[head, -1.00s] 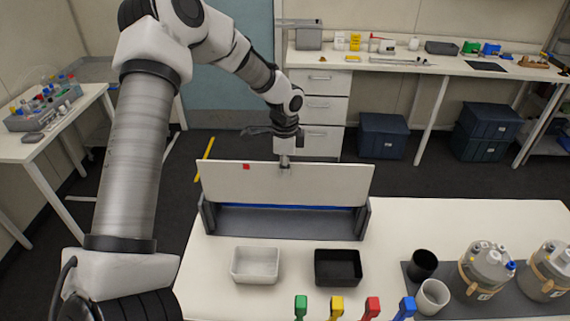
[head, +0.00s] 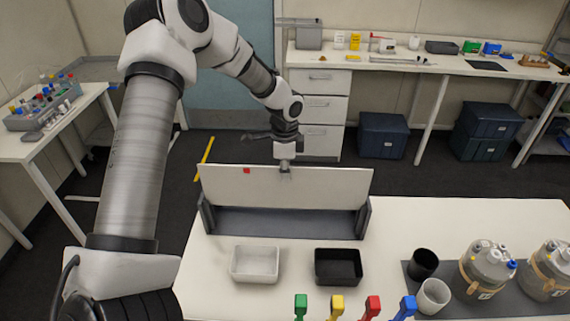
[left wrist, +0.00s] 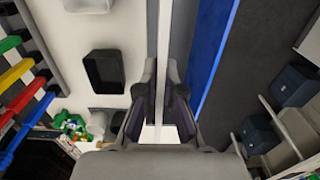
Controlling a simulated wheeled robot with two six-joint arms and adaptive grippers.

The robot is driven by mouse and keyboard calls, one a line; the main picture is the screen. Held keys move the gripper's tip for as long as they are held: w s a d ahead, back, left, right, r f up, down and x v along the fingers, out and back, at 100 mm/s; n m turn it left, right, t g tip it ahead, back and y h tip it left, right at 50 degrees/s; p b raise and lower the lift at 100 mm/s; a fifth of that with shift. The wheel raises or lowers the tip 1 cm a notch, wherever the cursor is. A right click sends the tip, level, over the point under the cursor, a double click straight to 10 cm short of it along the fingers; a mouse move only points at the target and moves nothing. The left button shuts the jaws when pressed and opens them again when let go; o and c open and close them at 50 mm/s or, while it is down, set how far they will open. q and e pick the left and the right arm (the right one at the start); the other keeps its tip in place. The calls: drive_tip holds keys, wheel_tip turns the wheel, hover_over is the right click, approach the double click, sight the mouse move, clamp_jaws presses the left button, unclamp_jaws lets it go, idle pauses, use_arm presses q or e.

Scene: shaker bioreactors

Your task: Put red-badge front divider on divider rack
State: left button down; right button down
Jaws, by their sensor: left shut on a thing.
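The white divider panel (head: 325,188) bears a small red badge (head: 247,171) near its upper left. My left gripper (head: 284,167) is shut on the middle of its top edge from above. The panel is upright, over the dark grey divider rack (head: 285,222) between its end posts; whether its lower edge sits in a slot is hidden. In the left wrist view the fingers (left wrist: 161,95) flank the thin panel (left wrist: 164,35). A blue strip (left wrist: 212,60) runs parallel to it, with a gap between. My right gripper is not in view.
A white tray (head: 255,277) and a black tray (head: 338,281) stand in front of the rack. Coloured handles, cups (head: 423,262) and bioreactor vessels (head: 487,270) stand at the front and right. The tabletop right of the rack is clear.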

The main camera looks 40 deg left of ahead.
sight(285, 189)
use_arm(q)
drive_tip(key=shift+f, duration=0.35)
drive_tip(key=shift+f, duration=0.45)
drive_tip(key=shift+f, duration=0.2)
idle(0.4)
drive_tip(key=shift+f+b, duration=0.45)
drive_tip(key=shift+f, duration=0.15)
drive_tip(key=shift+f, duration=0.3)
drive_tip(key=shift+f, duration=0.45)
drive_tip(key=shift+f, duration=0.15)
drive_tip(key=shift+f+b, duration=0.4)
drive_tip(key=shift+f, duration=0.15)
drive_tip(key=shift+f, duration=0.1)
idle(0.5)
